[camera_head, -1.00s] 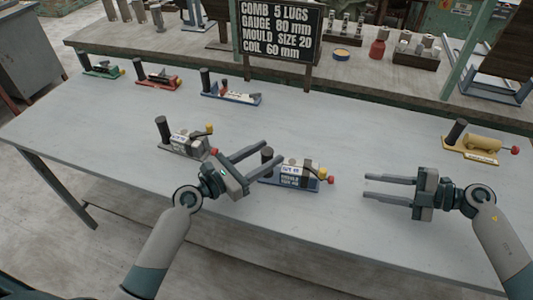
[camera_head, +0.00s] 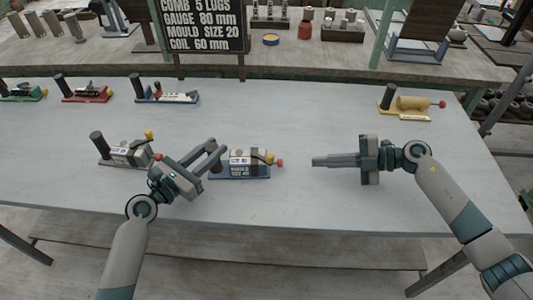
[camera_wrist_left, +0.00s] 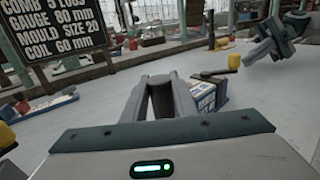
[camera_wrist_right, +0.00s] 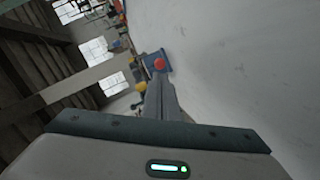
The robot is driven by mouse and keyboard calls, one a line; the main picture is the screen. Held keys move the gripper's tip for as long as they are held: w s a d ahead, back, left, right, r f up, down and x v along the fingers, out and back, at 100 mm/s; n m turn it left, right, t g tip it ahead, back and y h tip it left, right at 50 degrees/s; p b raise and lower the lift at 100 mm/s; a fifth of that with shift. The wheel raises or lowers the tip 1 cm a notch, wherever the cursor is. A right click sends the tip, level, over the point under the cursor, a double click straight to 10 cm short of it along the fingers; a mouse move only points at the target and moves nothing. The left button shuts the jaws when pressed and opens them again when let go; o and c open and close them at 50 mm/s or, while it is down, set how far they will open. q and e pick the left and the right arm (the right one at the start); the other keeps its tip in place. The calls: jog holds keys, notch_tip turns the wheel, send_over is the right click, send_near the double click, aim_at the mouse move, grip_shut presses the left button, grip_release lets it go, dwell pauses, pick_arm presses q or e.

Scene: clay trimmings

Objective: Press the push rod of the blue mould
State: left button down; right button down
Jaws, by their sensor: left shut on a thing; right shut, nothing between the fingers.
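The blue mould (camera_head: 240,168) is a grey block with a white label on a blue base, near the table's front. Its push rod ends in a red knob (camera_head: 280,163) pointing right; the knob also shows in the right wrist view (camera_wrist_right: 159,64). My left gripper (camera_head: 213,152) is shut on the mould's dark upright handle, which stands between the fingers in the left wrist view (camera_wrist_left: 161,97). My right gripper (camera_head: 315,161) is shut and empty, its fingers pointing left at the red knob with a gap between them.
A similar grey mould (camera_head: 128,152) stands just left of my left gripper. A yellow device (camera_head: 408,104) stands at the back right. Green (camera_head: 22,93), red (camera_head: 86,94) and blue-based (camera_head: 166,96) devices line the back left. A sign (camera_head: 203,24) stands behind. The middle table is clear.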

aim_at(295, 169)
jog(key=n, duration=0.2)
jog(key=d+n, duration=0.1)
jog(key=n, duration=0.1)
jog(key=w+n, duration=0.1)
jog(key=n, duration=0.1)
jog(key=shift+d+f+g, duration=0.2)
jog(key=shift+g, duration=0.2)
jog(key=n, duration=0.2)
jog(key=d+n, duration=0.1)
jog(key=n, duration=0.2)
jog(key=n+g, duration=0.1)
jog(key=n, duration=0.1)
jog(key=shift+w+d+n, duration=0.3)
jog(key=shift+d, duration=0.05)
jog(key=n, duration=0.2)
jog(key=d+n, duration=0.1)
jog(key=n, duration=0.4)
jog(key=shift+w+d+r+g, duration=0.15)
jog(key=shift+w+d+g, duration=0.2)
jog(key=shift+d+g, duration=0.05)
jog(key=n, duration=0.2)
jog(key=d+n, duration=0.1)
jog(key=n, duration=0.2)
jog(key=shift+w+d+r+n+g, duration=0.2)
jog(key=shift+r+n+g, duration=0.05)
jog(key=shift+n+g, duration=0.15)
jog(key=shift+a, duration=0.1)
jog(key=x, duration=1.2)
jog(key=shift+a+r, duration=0.25)
jog(key=shift+a, duration=0.7)
